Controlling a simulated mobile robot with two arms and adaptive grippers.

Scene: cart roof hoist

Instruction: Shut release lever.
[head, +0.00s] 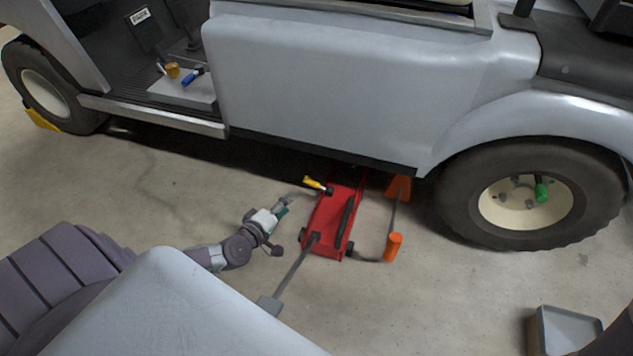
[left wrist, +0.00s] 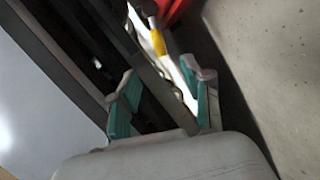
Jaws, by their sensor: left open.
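The red floor jack (head: 330,225) stands on the floor, partly under the cart's side. Its yellow-gripped release lever (head: 314,183) sticks out to the left near the cart's lower edge. The lever's yellow part also shows in the left wrist view (left wrist: 158,42), beyond the fingertips. My left gripper (head: 284,203) is open, low over the floor, just left of the jack and short of the yellow grip. Its two green-padded fingers (left wrist: 165,82) are apart, with the lever ahead of the gap between them. I see no contact with the lever. My right gripper is not in view.
A grey bar (head: 292,272) runs from the jack toward me. An orange piece (head: 398,188) and an orange cylinder (head: 393,247) stand right of the jack. The cart body (head: 340,75) overhangs closely. A grey tray (head: 567,330) lies at lower right.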

